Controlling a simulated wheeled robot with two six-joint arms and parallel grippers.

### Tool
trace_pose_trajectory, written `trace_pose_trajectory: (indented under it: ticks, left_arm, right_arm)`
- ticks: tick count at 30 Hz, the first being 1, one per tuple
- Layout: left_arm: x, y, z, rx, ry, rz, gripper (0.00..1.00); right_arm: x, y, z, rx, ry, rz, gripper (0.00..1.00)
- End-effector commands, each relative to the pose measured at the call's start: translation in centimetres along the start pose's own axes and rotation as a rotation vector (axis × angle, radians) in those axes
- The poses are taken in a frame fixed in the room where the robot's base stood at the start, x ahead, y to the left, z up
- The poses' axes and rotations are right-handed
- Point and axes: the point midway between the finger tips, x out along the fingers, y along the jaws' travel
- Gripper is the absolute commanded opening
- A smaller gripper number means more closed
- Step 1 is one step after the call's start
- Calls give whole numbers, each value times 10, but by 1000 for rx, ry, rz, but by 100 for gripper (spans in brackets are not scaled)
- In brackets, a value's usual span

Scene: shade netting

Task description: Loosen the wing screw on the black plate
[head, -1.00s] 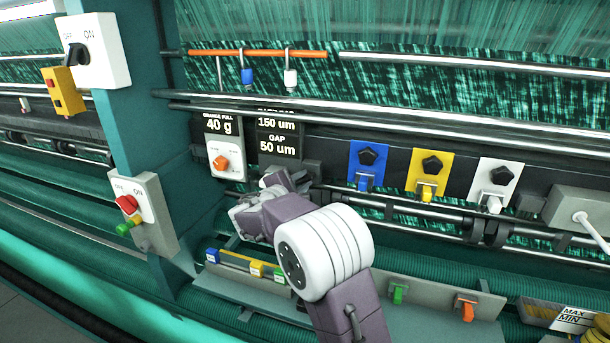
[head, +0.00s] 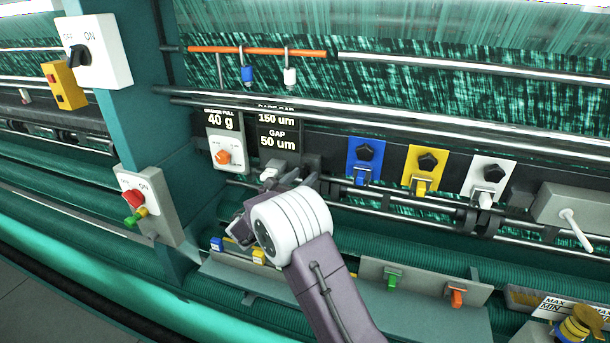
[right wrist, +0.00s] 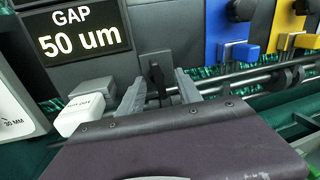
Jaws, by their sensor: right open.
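The wing screw (right wrist: 158,78) is a dark upright piece on the black plate (right wrist: 152,22) in the right wrist view, just right of the gap display. My right gripper (right wrist: 160,92) is open, with one grey finger on each side of the screw. I cannot tell whether the fingers touch it. In the head view my right wrist (head: 290,222) hides most of the gripper and the screw. My left gripper is not in view.
A grey block with a white labelled front (right wrist: 80,118) sits close left of the fingers. Blue (head: 365,160), yellow (head: 425,170) and white (head: 488,178) plates with black knobs stand to the right. A horizontal metal rail (right wrist: 235,82) runs nearby.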

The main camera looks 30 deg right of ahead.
Motion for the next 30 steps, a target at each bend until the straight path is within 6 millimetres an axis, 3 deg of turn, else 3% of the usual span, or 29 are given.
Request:
trace_pose_trajectory:
  ticks: [14,23,26,30]
  left_arm:
    - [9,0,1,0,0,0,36]
    - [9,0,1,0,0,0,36]
    - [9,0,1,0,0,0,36]
    - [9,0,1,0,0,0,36]
  right_arm:
    - [-44,-8,1,3,-3,3,41]
    - [-48,-10,2,4,-2,1,41]
    - [-48,-10,2,4,-2,1,64]
    - [-48,-10,2,4,-2,1,67]
